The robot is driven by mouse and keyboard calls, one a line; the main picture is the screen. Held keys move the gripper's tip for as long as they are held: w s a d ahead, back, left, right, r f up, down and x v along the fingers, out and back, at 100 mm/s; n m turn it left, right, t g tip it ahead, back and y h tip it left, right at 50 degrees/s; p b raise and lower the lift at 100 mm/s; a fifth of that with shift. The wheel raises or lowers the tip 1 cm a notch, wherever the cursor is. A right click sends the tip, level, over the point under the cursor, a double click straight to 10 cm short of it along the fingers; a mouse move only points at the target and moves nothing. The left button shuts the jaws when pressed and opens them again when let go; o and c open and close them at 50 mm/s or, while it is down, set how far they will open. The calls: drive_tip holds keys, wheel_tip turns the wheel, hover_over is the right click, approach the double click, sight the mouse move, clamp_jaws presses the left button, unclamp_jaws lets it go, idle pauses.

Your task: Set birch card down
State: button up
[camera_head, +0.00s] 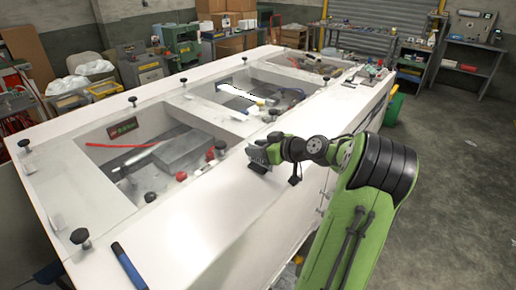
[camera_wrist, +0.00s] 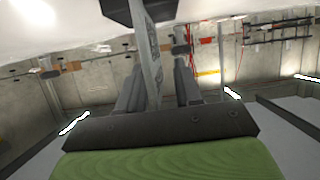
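My gripper (camera_head: 262,152) is at the right long edge of the white bench, low over its top. In the wrist view, two grey fingers (camera_wrist: 160,88) stand out from the dark gripper base. A thin pale grey plate with dark marks (camera_wrist: 148,55) rises along the left finger; I cannot tell whether it is the birch card or whether the fingers grip it. A dark block (camera_wrist: 116,12) sits at the top, past the plate. I cannot pick out the birch card for certain in the head view, where the gripper's own body hides the fingertips.
The white bench top (camera_head: 190,235) has several windows framed in it and black knobs (camera_head: 80,237) along the frames. A blue marker-like rod (camera_head: 128,266) lies near the front. A red cable (camera_head: 120,145) shows in the near window. Shelves and boxes stand behind; the floor at right is clear.

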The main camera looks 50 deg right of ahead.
drive_tip(key=shift+s+d+r, duration=0.1)
drive_tip(key=shift+s+r, duration=0.15)
drive_tip(key=shift+r, duration=0.05)
drive_tip(key=a+v, duration=0.1)
drive_tip(key=v, duration=1)
drive_tip(key=w+a+f+n+g, duration=0.1)
drive_tip(key=w+a+g, duration=0.15)
drive_tip(key=a, duration=0.95)
drive_tip(key=w+a+f+g, duration=0.15)
drive_tip(key=a+g, duration=0.25)
drive_tip(key=a, duration=0.8)
drive_tip(key=s+a+m, duration=0.1)
drive_tip(key=s+a, duration=0.3)
drive_tip(key=s, duration=0.3)
drive_tip(key=s+a+m+g+h, duration=0.1)
drive_tip(key=s+a, duration=0.3)
drive_tip(key=s, duration=0.3)
drive_tip(key=shift+s+a+f, duration=0.3)
drive_tip(key=shift+f, duration=0.1)
